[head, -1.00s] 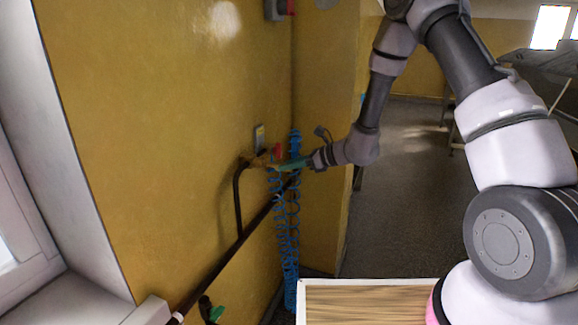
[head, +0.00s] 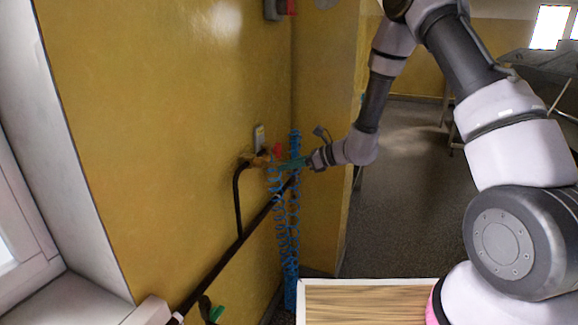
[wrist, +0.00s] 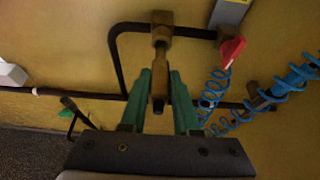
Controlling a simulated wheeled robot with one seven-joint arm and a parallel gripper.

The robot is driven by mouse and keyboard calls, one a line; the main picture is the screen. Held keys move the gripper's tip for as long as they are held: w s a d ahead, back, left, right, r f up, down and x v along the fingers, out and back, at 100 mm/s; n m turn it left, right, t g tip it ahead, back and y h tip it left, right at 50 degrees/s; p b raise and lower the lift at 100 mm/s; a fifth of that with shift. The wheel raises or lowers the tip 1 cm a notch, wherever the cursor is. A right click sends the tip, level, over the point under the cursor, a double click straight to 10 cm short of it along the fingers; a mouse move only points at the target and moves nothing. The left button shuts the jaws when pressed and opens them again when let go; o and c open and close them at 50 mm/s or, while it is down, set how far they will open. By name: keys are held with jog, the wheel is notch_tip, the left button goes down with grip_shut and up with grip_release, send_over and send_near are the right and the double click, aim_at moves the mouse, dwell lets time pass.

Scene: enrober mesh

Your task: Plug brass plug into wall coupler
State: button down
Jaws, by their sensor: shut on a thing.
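My gripper (wrist: 165,100) has green fingers shut on the brass plug (wrist: 158,88), whose body shows between them. The brass wall coupler (wrist: 162,32) is straight ahead of the fingers in the wrist view, joined to a dark bent pipe. The plug lines up with the coupler and overlaps it in that view; I cannot tell how far it is seated. In the head view my gripper (head: 297,163) reaches left to the coupler (head: 256,161) on the yellow wall. The plug is too small to make out clearly there.
A red valve handle (wrist: 232,50) sits just right of the coupler. Blue coiled hoses (head: 285,225) hang below my gripper by the wall corner. A dark pipe (head: 225,256) runs along the wall. A wood-topped surface (head: 365,302) stands at the front.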

aim_at(278, 163)
jog(key=shift+w+a, duration=0.35)
jog(key=shift+a, duration=0.55)
jog(key=shift+w+a, duration=0.3)
jog(key=shift+a, duration=0.6)
jog(key=c, duration=0.6)
grip_release()
jog(key=shift+o, duration=0.2)
jog(key=v, duration=1)
jog(key=shift+d+r, duration=0.2)
jog(key=shift+d, duration=0.15)
jog(key=shift+s, duration=0.15)
